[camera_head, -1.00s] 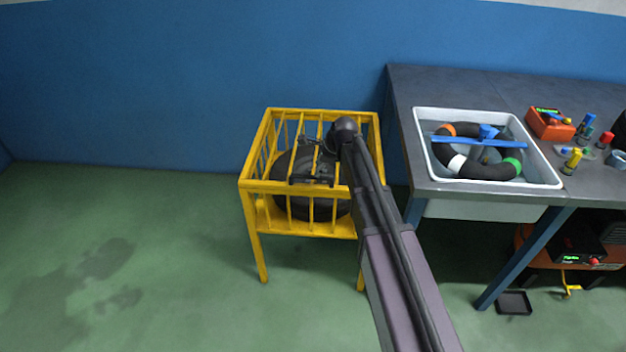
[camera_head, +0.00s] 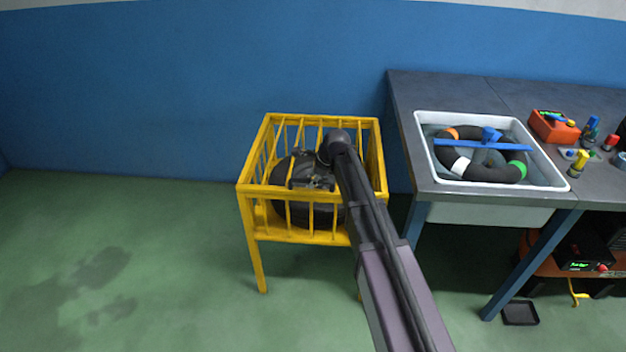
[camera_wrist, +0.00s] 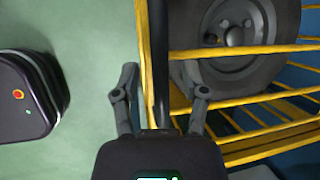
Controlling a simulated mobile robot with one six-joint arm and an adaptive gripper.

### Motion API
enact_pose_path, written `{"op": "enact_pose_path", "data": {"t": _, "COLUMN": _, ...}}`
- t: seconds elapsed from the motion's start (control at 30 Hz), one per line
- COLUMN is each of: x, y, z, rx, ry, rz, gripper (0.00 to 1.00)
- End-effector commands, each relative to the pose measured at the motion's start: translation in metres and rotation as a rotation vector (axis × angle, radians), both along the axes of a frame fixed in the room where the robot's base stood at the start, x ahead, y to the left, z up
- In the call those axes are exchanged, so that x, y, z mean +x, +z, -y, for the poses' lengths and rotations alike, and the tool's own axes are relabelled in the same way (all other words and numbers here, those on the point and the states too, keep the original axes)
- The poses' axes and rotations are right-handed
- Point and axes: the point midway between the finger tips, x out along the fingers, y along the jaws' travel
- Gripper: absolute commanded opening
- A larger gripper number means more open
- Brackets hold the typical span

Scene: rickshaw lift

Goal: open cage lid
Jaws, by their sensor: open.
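The yellow barred cage (camera_head: 258,190) stands on legs left of the workbench. Its lid cannot be clearly told apart from the other top bars. A dark wheel (camera_head: 297,213) lies inside; its grey rim (camera_wrist: 262,30) shows in the wrist view. My gripper (camera_head: 312,176) is over the cage top near its front rail, and my arm hides the cage's right part. In the wrist view my gripper (camera_wrist: 159,75) is open, its fingers either side of a yellow bar (camera_wrist: 146,75) and a dark bar beside it. Contact cannot be told.
The workbench (camera_head: 440,90) carries a white basin (camera_head: 425,150) holding a dark ring with coloured bands and a blue bar. An orange device (camera_head: 553,127) and small coloured items stand right of it. Green floor is clear left of the cage; a blue wall is behind.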

Motion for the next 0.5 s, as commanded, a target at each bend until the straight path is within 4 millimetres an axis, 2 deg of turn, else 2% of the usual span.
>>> {"op": "enact_pose_path", "data": {"t": 0.07, "x": 0.0, "y": 0.0001, "z": -0.0001, "rx": 0.0, "ry": 0.0, "rz": 0.0, "gripper": 0.57}}
{"op": "enact_pose_path", "data": {"t": 0.1, "x": 0.0, "y": 0.0001, "z": -0.0001, "rx": 0.0, "ry": 0.0, "rz": 0.0, "gripper": 0.51}}
{"op": "enact_pose_path", "data": {"t": 0.27, "x": -0.0001, "y": 0.0001, "z": -0.0001, "rx": 0.0, "ry": 0.0, "rz": 0.0, "gripper": 0.03}}
{"op": "enact_pose_path", "data": {"t": 0.3, "x": -0.0001, "y": 0.0001, "z": -0.0001, "rx": 0.0, "ry": 0.0, "rz": 0.0, "gripper": 0.0}}
{"op": "enact_pose_path", "data": {"t": 0.5, "x": -0.0002, "y": 0.0003, "z": -0.0002, "rx": 0.0, "ry": 0.0, "rz": -0.001, "gripper": 0.0}}
